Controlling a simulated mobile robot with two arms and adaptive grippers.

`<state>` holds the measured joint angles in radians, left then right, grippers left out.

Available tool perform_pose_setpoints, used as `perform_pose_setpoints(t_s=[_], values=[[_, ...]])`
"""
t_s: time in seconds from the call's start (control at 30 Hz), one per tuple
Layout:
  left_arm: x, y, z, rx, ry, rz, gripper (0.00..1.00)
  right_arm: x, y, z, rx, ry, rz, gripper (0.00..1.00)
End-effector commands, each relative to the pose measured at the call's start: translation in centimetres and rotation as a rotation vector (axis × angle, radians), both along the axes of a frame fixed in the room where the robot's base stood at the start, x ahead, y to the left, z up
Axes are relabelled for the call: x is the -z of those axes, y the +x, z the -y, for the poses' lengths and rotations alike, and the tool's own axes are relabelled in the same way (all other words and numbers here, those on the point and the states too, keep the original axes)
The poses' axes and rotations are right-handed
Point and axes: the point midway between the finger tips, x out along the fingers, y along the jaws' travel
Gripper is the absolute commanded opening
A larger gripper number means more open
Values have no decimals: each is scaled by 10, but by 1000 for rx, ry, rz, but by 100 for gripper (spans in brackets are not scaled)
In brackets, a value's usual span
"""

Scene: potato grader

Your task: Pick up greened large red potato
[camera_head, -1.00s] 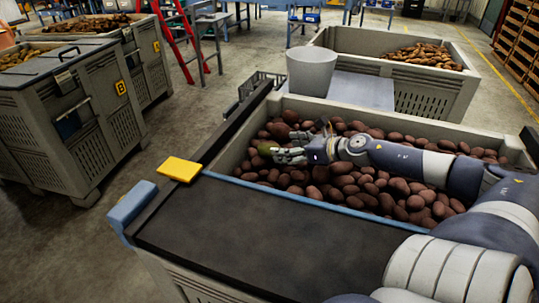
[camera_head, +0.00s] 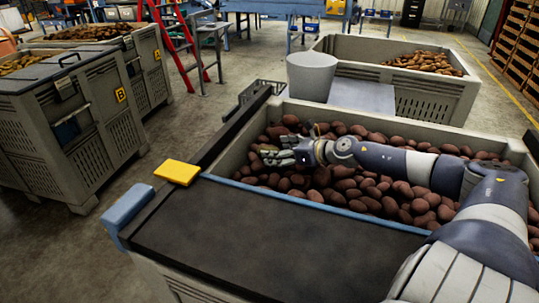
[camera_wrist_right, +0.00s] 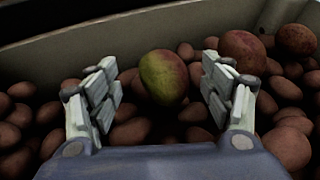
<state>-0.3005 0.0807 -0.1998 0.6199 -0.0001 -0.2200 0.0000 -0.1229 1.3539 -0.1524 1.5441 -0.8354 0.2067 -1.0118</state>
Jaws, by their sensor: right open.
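The greened large red potato (camera_wrist_right: 164,77) is green-yellow with a red blush on its right side. In the right wrist view it lies on the pile, framed between the fingertips of my right gripper (camera_wrist_right: 160,82), with a visible gap on each side. My right gripper is open and empty. In the head view the same right gripper (camera_head: 277,157) is low over the potatoes at the left part of the bin, and its fingers largely hide the greened potato. My left gripper is not in view.
Brown-red potatoes (camera_head: 350,187) fill the bin around the gripper. The bin wall (camera_wrist_right: 60,60) rises close behind the potato. A dark belt (camera_head: 270,240) with a yellow block (camera_head: 177,172) lies in front. A grey bucket (camera_head: 312,75) stands behind the bin.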

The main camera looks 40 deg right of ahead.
Motion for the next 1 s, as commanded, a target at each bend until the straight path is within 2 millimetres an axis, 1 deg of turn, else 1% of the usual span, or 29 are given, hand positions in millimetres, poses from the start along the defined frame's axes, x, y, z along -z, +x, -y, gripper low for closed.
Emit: perform_pose_setpoints(t_s=[0.13,0.6,0.73,1.0], values=[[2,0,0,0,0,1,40,2,7,-1,-1,1,4,74],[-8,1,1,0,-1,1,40,15,34,-3,0,3,3,74],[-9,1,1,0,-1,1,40,18,38,-4,-1,1,1,74],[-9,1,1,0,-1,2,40,19,39,-4,-1,-1,-1,74]])
